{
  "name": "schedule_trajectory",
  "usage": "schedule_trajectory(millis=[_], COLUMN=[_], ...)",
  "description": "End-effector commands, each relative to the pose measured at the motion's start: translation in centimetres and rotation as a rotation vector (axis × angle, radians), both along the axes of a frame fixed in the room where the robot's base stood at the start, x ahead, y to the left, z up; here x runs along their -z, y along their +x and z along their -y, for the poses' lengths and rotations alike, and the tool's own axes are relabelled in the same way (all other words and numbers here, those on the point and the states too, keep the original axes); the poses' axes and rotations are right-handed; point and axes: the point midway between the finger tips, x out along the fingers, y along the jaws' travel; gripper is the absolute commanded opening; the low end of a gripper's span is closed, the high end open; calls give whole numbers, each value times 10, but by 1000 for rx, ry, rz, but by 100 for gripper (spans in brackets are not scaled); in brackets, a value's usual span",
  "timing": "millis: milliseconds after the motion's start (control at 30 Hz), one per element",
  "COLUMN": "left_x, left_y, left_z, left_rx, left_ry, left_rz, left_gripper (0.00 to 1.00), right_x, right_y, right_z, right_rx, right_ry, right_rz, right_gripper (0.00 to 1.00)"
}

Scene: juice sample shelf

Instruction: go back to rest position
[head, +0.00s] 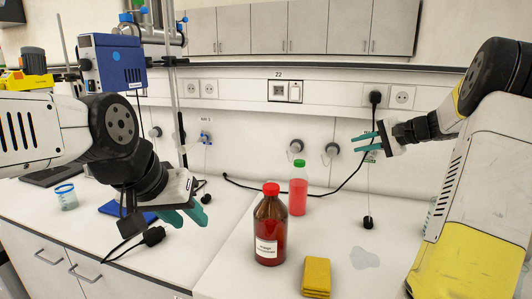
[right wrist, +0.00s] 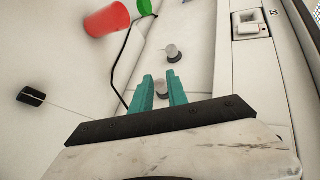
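My left gripper (head: 186,217) hangs over the left part of the counter, its teal fingers pointing down and slightly apart, with nothing between them. My right gripper (head: 366,143) is raised in front of the back wall at the right. Its teal fingers are apart and empty; the gap also shows in the right wrist view (right wrist: 162,86). Both grippers are clear of the bottles. A brown bottle (head: 270,232) with a red cap and white label stands upright on the counter. A red juice bottle (head: 298,193) with a green cap stands behind it, partly hidden.
A yellow folded cloth or sponge (head: 316,275) lies on the counter (head: 225,250) near the front. A pale puddle-like patch (head: 364,259) is right of it. A blue-lidded cup (head: 66,196) stands at the left. A blue device (head: 113,65) is behind my left arm. A black cable (head: 330,190) runs along the back.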

Motion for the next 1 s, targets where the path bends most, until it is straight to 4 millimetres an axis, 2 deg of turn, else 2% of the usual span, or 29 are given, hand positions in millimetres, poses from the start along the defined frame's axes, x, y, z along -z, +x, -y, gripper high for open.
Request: schedule_trajectory(millis=[33,100,300,400,600,800,900,1000], left_x=[0,0,0,0,0,0,0,0], left_y=[0,0,0,0,0,0,0,0], left_z=[0,0,0,0,0,0,0,0], left_rx=[0,0,0,0,0,0,0,0], left_ry=[0,0,0,0,0,0,0,0], left_rz=[0,0,0,0,0,0,0,0], left_gripper=[36,36,36,36,36,36,36,36], right_x=[-9,-15,-23,-24,-16,0,10,17], right_y=[-16,-38,-113,-154,-233,-303,-327,-343], right_z=[-26,-56,-122,-145,-172,-179,-178,-176], right_rx=[-43,-94,-225,-282,-377,-454,-479,-496], right_ry=[-52,-124,-336,-446,-662,-865,-946,-1004], right_rz=[-14,-38,-77,-81,-55,10,46,77], right_gripper=[19,19,19,19,19,19,19,19])
